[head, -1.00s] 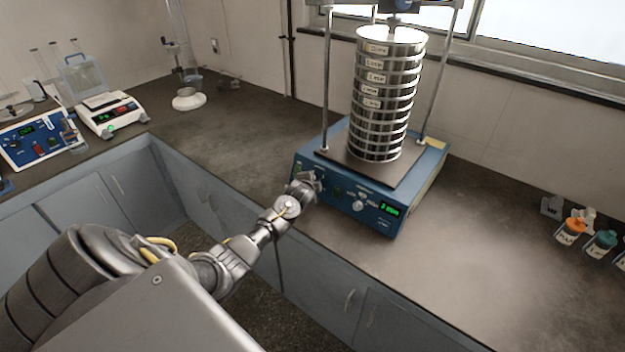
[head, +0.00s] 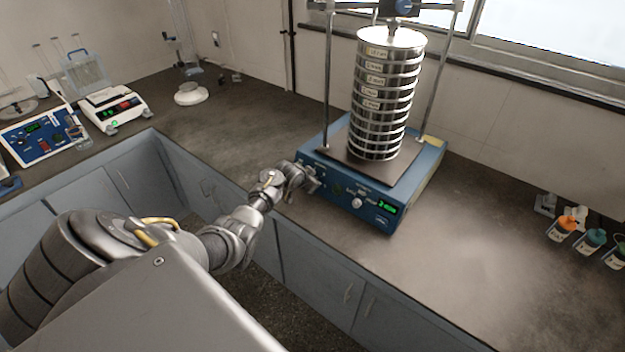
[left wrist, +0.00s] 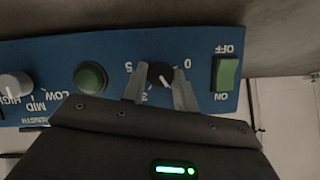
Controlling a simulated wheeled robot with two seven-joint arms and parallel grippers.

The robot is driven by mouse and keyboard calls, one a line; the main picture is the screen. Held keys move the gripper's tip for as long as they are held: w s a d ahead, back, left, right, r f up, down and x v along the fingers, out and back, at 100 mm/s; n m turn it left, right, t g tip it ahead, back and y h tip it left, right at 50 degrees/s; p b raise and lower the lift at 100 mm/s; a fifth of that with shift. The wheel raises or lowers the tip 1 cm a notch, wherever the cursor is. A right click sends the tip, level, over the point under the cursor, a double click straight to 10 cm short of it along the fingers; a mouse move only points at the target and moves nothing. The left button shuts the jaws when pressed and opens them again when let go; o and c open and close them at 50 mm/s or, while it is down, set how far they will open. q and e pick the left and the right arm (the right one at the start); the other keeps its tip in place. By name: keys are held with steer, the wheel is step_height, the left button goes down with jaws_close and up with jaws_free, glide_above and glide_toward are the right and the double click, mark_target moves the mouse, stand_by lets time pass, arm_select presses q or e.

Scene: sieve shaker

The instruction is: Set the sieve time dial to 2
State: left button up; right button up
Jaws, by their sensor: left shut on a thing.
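The sieve shaker (head: 375,208) is a blue box with a tall stack of steel sieves (head: 385,95) on top. Its time dial (left wrist: 160,73) is a small dark knob with a pale mark, seen upside down in the left wrist view. The numbers 0, 3 and 5 show around it; the fingers hide other marks. My left gripper (left wrist: 159,88) is shut on the dial, one finger on each side. In the head view my left gripper (head: 312,181) is at the left part of the front panel and hides the dial. My right gripper is not in view.
A green ON/OFF switch (left wrist: 227,74) is close beside the dial, with a round green button (left wrist: 90,78) on the other side. A pale strength knob (left wrist: 14,86) is farther along. Small bottles (head: 590,238) stand far right.

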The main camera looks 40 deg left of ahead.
arm_select(q)
steer(key=shift+n+h, duration=0.3)
stand_by(0.5)
steer(key=o, duration=1)
steer(key=shift+c, duration=0.2)
steer(key=shift+s+r+p, duration=0.3)
steer(key=shift+s+r, duration=0.2)
steer(key=v, duration=0.9)
steer(key=shift+s+p, duration=0.15)
steer(key=shift+p, duration=0.15)
steer(key=shift+r, duration=0.15)
